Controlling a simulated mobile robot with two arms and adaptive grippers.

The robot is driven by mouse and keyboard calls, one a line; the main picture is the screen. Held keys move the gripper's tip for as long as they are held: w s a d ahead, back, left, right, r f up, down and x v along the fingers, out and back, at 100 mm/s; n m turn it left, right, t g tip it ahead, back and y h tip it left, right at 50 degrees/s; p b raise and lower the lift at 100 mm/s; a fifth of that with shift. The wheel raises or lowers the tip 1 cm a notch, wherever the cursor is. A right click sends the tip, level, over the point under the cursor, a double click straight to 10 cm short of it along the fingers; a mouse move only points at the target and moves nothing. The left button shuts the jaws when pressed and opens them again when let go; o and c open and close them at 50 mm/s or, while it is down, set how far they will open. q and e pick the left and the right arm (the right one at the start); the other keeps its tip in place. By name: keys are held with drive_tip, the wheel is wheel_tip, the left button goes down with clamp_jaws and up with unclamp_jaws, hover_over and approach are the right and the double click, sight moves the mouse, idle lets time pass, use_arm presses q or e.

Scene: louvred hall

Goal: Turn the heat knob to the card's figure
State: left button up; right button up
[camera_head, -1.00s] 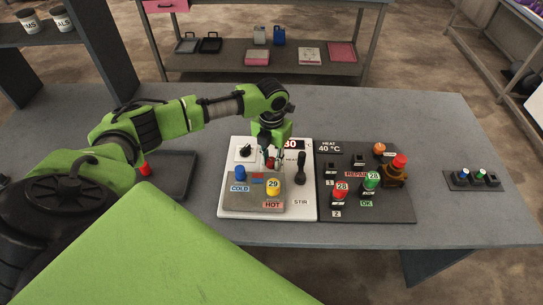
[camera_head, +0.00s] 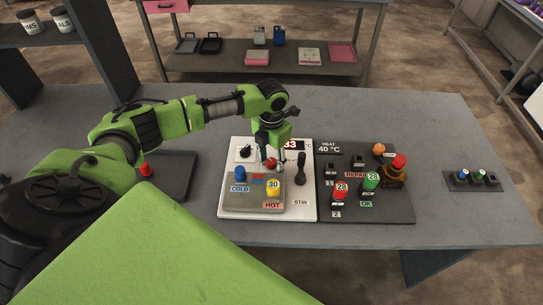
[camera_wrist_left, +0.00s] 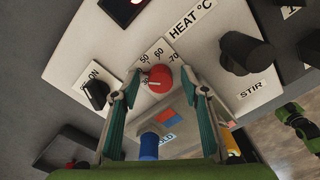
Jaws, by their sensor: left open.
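The red heat knob (camera_wrist_left: 160,78) sits on the white hotplate panel (camera_head: 229,207), beside scale figures 50, 60 and 70 and the label HEAT °C. It also shows, partly covered, in the head view (camera_head: 270,163). My left gripper (camera_head: 272,158) is over it; in the wrist view its open fingers lie on either side of the knob, and I cannot tell whether they touch it. The red display (camera_head: 291,145) seems to read 33. The card (camera_head: 330,148) on the dark board reads HEAT 40 °C.
A black STIR knob (camera_head: 301,170) stands right of the heat knob, an ON switch (camera_wrist_left: 95,93) left. Blue (camera_head: 240,174) and yellow (camera_head: 273,187) vials stand in front, the yellow marked 30. The dark board (camera_head: 390,212) holds several vials.

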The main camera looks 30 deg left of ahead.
sight(271, 161)
use_arm(q)
wheel_tip(271, 161, up, 7)
drive_tip(key=p, duration=0.5)
drive_tip(key=shift+p, duration=0.35)
